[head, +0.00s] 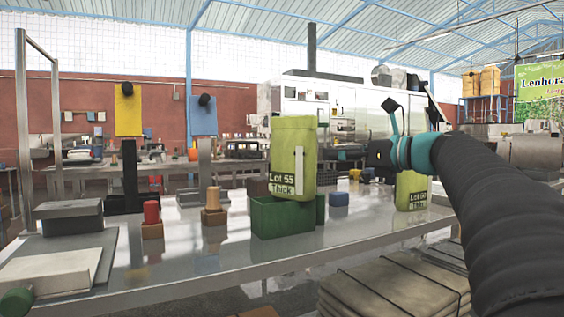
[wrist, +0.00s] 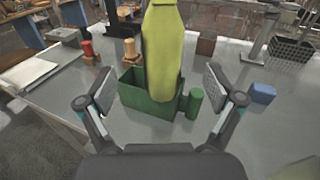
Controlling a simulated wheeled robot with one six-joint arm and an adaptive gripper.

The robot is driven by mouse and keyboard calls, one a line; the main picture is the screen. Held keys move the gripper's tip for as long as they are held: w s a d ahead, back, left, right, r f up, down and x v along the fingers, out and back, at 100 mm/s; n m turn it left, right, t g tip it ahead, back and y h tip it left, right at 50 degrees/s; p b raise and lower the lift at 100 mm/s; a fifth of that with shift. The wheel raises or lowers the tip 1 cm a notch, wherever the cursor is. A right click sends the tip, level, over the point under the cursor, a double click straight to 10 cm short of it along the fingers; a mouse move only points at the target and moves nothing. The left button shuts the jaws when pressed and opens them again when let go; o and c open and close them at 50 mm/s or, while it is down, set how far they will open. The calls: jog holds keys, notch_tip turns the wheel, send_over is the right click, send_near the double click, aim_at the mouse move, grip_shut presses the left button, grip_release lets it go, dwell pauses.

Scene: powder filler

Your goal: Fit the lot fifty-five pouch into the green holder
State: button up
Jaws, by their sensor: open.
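The yellow-green lot fifty-five pouch (head: 293,150) stands upright at the green holder (head: 282,219), its lower end at the holder's opening. I cannot tell how deep it sits. In the wrist view the pouch (wrist: 162,50) rises from the holder (wrist: 134,97), between my fingers in the picture. My gripper (wrist: 157,88) is open and its fingers are apart from the pouch on both sides. In the head view my gripper (head: 380,154) is to the right of the pouch, its fingers hard to make out.
Another yellow-green pouch (head: 411,188), labelled like lot sixty, stands at the right beside my arm. A blue block (head: 339,199), a green cylinder (wrist: 194,103) and red (head: 151,215) and wooden (head: 213,200) pegs are nearby. Bare table lies in front of the holder.

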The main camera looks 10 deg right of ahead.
aim_at(315, 147)
jog(key=x, duration=0.5)
jog(key=r+x, duration=0.1)
jog(key=x, duration=0.2)
jog(key=shift+w+d+r, duration=0.1)
jog(key=shift+w+d, duration=0.05)
jog(key=shift+w, duration=0.1)
jog(key=shift+f+p+x, duration=0.15)
jog(key=shift+p+x, duration=0.05)
jog(key=shift+x, duration=1.15)
jog(key=shift+f+p+x, duration=0.1)
jog(key=shift+p+x, duration=0.1)
jog(key=shift+x, duration=1.2)
jog(key=shift+s, duration=0.1)
jog(key=c, duration=1.2)
jog(key=shift+r, duration=0.15)
